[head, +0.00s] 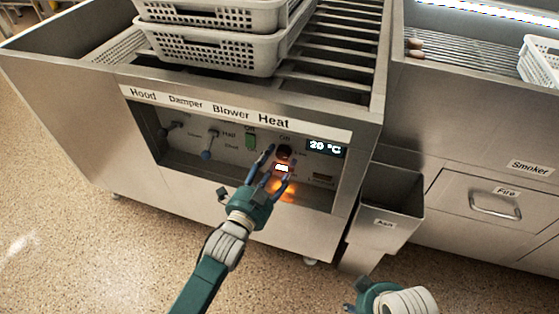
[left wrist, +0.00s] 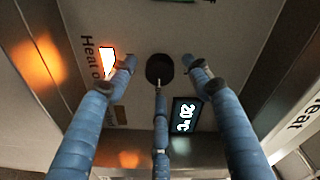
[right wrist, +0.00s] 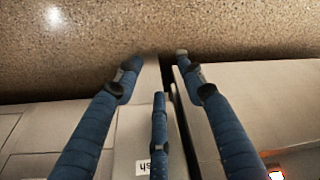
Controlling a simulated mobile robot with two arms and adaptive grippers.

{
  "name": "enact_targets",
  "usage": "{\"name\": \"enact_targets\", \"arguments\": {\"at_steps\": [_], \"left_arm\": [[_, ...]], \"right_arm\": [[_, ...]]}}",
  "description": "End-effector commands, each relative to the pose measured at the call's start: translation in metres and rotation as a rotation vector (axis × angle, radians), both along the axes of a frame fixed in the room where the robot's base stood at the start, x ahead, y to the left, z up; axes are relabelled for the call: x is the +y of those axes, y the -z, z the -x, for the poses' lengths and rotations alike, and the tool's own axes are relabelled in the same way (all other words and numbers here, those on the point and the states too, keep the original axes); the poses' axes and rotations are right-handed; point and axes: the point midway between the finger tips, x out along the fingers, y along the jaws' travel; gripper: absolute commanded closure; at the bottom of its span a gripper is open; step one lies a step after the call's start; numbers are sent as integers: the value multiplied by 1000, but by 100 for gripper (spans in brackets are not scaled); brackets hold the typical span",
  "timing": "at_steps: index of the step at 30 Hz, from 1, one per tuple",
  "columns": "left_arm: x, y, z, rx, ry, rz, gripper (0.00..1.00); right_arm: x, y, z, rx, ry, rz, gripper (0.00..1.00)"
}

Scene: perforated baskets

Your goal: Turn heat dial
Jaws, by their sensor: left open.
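The heat dial (head: 284,151) is a small black round knob on the recessed control panel, under the "Heat" label. It also shows in the left wrist view (left wrist: 159,68), between my fingers. My left gripper (head: 275,165) is open in front of the panel, its blue fingers spread around the dial with a gap on each side. I cannot tell whether any finger touches it. A lit orange-white lamp (head: 281,168) glows just below the dial. The display (head: 325,147) reads 20 °C. My right gripper (right wrist: 155,75) is empty, its fingers apart over the floor beside the cabinets.
A green switch (head: 250,141) and the damper lever (head: 208,143) sit left of the dial. Stacked perforated baskets (head: 210,50) stand on the rack above. An ash bin (head: 384,205) juts out at the right. The floor in front is clear.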

Motion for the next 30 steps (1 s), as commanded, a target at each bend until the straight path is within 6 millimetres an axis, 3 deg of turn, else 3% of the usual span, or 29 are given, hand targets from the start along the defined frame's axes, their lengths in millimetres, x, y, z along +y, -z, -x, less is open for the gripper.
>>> {"name": "enact_targets", "arguments": {"at_steps": [5,14,21,30], "left_arm": [[-7,0,-15,-1,1,-1,50],[-8,0,-17,1,1,0,50],[-7,0,-17,1,1,0,94],[-7,0,-17,11,-1,26,94]], "right_arm": [[-1,-11,1,-8,1,-1,60],[-1,-14,2,-7,1,0,60],[-1,-14,2,-8,1,0,60],[-1,-13,1,-11,1,0,60]]}}
